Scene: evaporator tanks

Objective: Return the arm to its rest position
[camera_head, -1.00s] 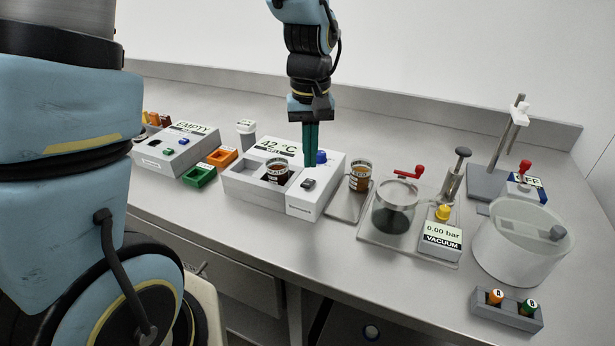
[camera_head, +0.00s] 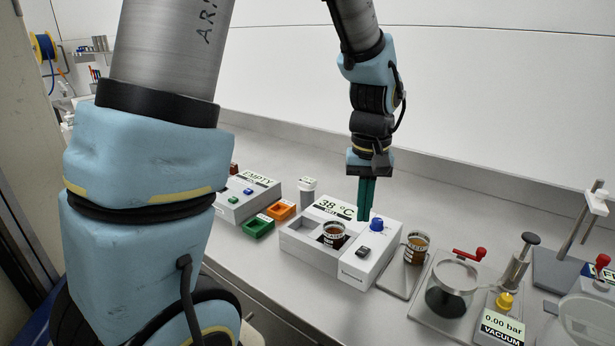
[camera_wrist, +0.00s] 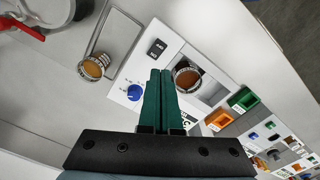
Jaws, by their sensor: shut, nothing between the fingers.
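My gripper (camera_head: 366,198) has green fingers that are pressed together with nothing between them. It points straight down above the back of the white heater unit (camera_head: 345,262), left of its blue knob (camera_head: 377,224). The wrist view shows the closed fingers (camera_wrist: 161,72) over the same unit, between the blue knob (camera_wrist: 134,92) and the jar in the well. My arm reaches in from the top of the head view. The heater's display (camera_head: 335,208) reads 38 °C.
A jar of brown liquid (camera_head: 333,236) sits in the heater's well. Another brown jar (camera_head: 415,248) stands on a metal plate to the right. Beyond are a dark-bottomed vessel (camera_head: 450,290) and a vacuum unit (camera_head: 501,325). Orange (camera_head: 281,210) and green (camera_head: 258,228) trays lie left.

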